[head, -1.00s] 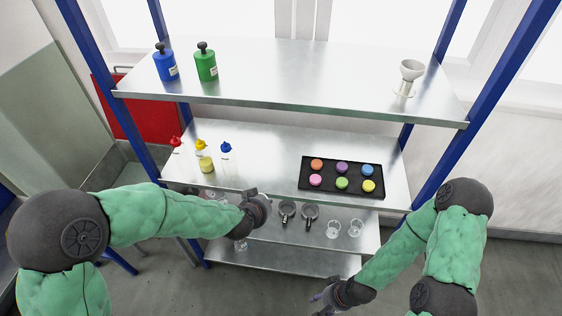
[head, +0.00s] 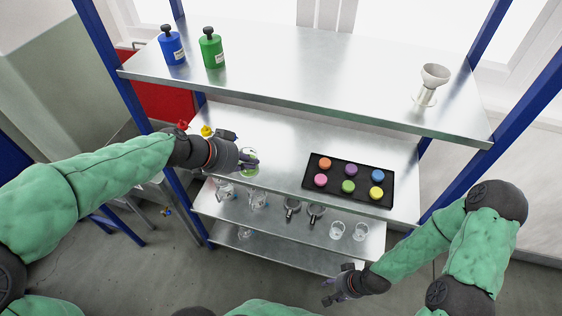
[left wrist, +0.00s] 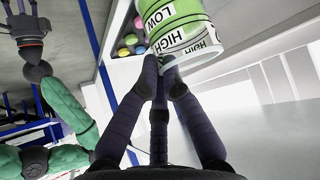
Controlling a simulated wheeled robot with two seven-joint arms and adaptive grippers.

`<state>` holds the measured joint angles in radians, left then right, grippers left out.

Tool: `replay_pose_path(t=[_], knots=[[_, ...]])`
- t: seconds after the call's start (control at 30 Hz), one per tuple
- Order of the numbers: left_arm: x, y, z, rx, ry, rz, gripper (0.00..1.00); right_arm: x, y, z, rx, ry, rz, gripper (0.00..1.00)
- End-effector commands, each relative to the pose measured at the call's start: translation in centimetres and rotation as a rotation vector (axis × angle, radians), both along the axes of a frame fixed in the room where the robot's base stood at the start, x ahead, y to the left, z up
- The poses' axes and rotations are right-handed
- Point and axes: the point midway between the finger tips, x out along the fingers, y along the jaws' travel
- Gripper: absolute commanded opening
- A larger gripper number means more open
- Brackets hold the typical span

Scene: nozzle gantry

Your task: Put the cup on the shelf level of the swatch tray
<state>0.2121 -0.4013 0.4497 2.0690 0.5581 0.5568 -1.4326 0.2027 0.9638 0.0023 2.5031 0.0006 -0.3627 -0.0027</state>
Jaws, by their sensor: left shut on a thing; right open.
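My left gripper (head: 246,161) is shut on a clear cup with green on it (head: 251,156), at the front left of the middle shelf level. In the left wrist view the cup (left wrist: 188,28) shows printed labels, among them HIGH and LOW, and appears tilted between the fingertips. In the head view the gripper partly hides it, and whether it touches the shelf cannot be told. The black swatch tray (head: 310,187), with several coloured discs, lies on the middle shelf (head: 280,138), right of the cup. My right gripper (head: 330,291) is open and empty, low in front of the rack.
The lower shelf holds glasses (head: 337,230) and two dark-handled tools (head: 291,208). A red-capped bottle (head: 182,126) and a yellow-capped bottle (head: 206,131) are partly hidden by my left arm. The top shelf (head: 300,75) overhangs the middle one. Bare metal lies between cup and tray.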

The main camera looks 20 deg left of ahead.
Motion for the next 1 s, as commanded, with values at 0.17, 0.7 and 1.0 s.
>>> replay_pose_path(t=[0.17, 0.7, 1.0], knots=[[0.6, 0.0, 0.0, 0.0, 0.002, -0.02, 0.0, 0.0, 0.0, 0.0, 0.0, 0.001, 0.0, 0.47], [9.4, -2.7, -5.3, -0.001, 0.005, -0.018, 0.0, 0.0, 0.0, -0.5, 0.0, 0.0, 0.0, 0.47], [12.3, -3.4, -8.7, 0.0, 0.0, -0.017, 0.0, 0.0, 0.0, -1.3, 0.0, 0.001, 0.0, 0.47]])
